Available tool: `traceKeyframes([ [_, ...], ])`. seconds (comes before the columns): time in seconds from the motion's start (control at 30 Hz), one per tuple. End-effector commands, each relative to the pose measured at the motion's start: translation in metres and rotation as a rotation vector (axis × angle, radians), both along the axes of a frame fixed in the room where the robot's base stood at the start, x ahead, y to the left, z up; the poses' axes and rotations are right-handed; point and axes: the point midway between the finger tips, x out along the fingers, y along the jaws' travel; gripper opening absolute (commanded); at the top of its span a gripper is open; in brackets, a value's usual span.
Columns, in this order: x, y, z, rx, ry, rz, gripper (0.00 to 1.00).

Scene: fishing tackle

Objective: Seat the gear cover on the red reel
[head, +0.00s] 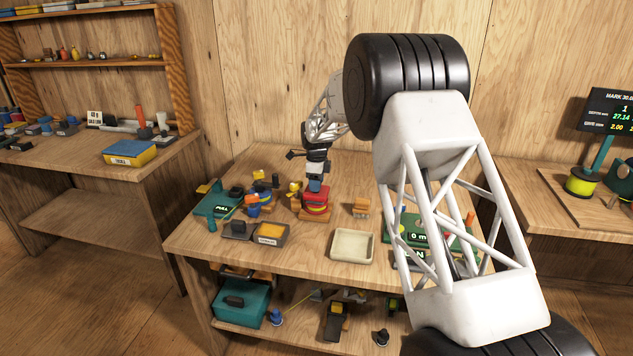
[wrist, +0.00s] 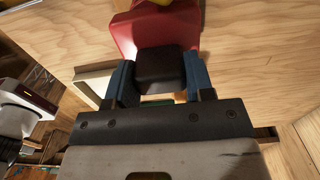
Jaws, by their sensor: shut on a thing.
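The red reel (head: 317,194) stands on a small orange-brown wooden stand near the middle of the table, with a yellow band below its red top. My gripper (head: 315,184) points down right over it. In the wrist view my gripper's blue fingers (wrist: 158,82) are shut on a dark block (wrist: 160,68), which I take to be the gear cover or its grip. A red body (wrist: 125,32) lies directly beyond the block, with a bit of yellow at the top edge. I cannot tell whether the block touches or sits on the reel; the fingers and block hide the contact.
Left of the reel are small blue and yellow tackle pieces, a green PULL fixture (head: 217,204) and a dark tray with an orange part (head: 270,233). My arm hides the table's right part.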

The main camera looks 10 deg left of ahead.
Motion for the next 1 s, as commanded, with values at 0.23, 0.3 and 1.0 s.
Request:
traceKeyframes([
  [0.23,0.0,0.0,-0.004,0.0,0.0,0.0,0.24],
  [0.3,0.0,0.0,-0.006,0.0,0.0,0.0,0.24],
  [1.0,0.0,0.0,-0.017,0.0,0.0,0.0,0.5],
])
